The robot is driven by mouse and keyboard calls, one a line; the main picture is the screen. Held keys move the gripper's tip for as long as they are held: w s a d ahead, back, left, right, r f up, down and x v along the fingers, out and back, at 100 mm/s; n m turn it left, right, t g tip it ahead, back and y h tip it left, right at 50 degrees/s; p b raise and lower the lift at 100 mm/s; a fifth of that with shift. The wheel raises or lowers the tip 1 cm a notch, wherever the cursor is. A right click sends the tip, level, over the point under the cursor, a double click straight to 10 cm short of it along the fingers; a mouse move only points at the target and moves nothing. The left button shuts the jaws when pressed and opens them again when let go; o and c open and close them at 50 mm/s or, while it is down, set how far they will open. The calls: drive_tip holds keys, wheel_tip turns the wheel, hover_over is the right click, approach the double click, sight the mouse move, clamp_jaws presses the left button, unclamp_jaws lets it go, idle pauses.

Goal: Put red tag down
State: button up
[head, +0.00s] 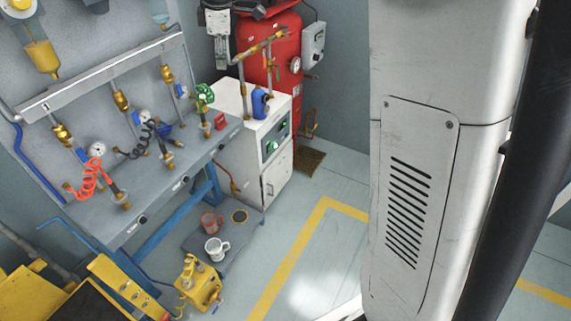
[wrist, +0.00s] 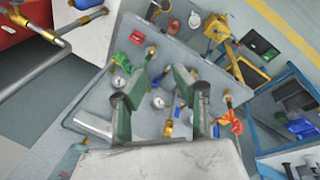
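A small red piece, likely the red tag (head: 220,122), lies on the grey bench top (head: 150,195) near its right end, close to a green valve wheel (head: 204,95). It also shows in the wrist view (wrist: 137,38), beside the green wheel and apart from my fingers. My gripper (wrist: 160,78) is above the bench in the wrist view, its two fingers spread with bench fittings visible between them. I see nothing held. The gripper does not show in the head view.
Two mugs and a yellow pump (head: 200,285) are below.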

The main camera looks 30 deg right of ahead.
drive_tip(key=s+r+m+t, duration=0.2)
drive_tip(key=s+m, duration=0.5)
drive_tip(key=s, duration=1.2)
drive_tip(key=s+f+m+t, duration=0.1)
drive_tip(key=s+f+m, duration=0.2)
drive_tip(key=s+f, duration=0.2)
drive_tip(key=s+f+m+t, duration=0.1)
drive_tip(key=s+f+m, duration=0.3)
drive_tip(key=s, duration=0.8)
drive_tip(key=shift+s+f, duration=0.2)
drive_tip(key=shift+f, duration=0.15)
